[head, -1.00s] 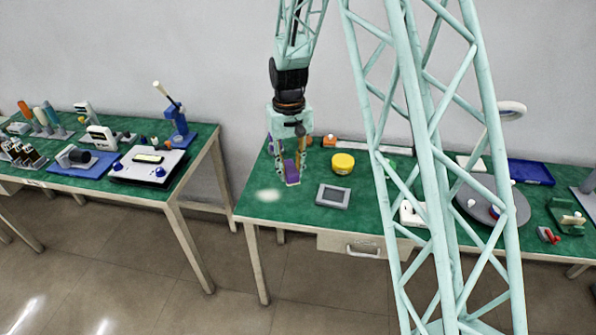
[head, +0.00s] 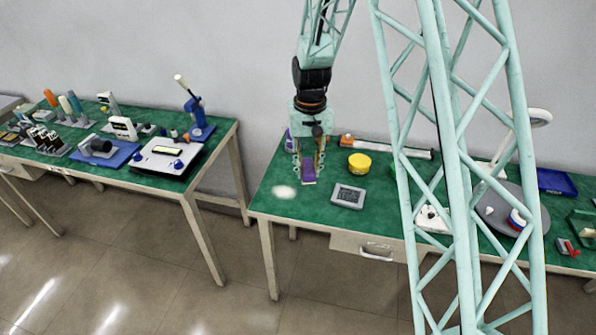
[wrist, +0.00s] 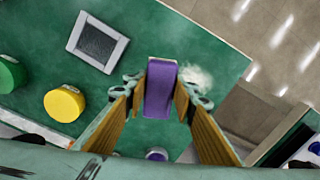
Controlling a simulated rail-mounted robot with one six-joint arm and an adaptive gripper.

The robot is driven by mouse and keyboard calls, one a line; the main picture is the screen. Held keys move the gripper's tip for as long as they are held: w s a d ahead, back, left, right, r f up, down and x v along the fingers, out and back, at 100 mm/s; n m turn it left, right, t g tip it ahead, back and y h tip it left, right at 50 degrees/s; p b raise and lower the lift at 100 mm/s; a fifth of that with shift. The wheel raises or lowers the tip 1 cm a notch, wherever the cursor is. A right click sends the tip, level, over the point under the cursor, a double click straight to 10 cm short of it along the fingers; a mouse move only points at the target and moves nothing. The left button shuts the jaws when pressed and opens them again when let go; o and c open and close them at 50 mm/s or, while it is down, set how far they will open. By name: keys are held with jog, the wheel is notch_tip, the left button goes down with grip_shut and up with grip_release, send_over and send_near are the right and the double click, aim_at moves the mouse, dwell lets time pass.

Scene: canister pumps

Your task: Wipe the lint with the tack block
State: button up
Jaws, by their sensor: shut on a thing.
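The tack block is a purple block (head: 309,170), gripped upright between the fingers of my gripper (head: 308,168). It also shows in the wrist view (wrist: 160,90), between the two tan-sided fingers (wrist: 163,95). The lint is a pale, fuzzy patch (head: 284,192) on the green table, near its left front corner. In the head view it lies just left of and in front of the block. In the wrist view the lint (wrist: 197,77) is right beside the block, partly hidden by a finger. I cannot tell whether the block touches the table.
A grey screen device (head: 348,196) and a yellow round tin (head: 359,164) stand right of my gripper. A long pale bar with an orange end (head: 347,140) lies behind. The table's left edge is close to the lint. A second bench (head: 110,180) stands left across a gap.

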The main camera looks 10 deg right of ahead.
jog(key=shift+s+a+f+m+p, duration=0.15)
jog(key=shift+a+m+p, duration=0.3)
jog(key=shift+a+m, duration=0.45)
jog(key=shift+s+a+f+m+p, duration=0.1)
jog(key=shift+a+m+p, duration=0.35)
jog(key=shift+a+m, duration=0.45)
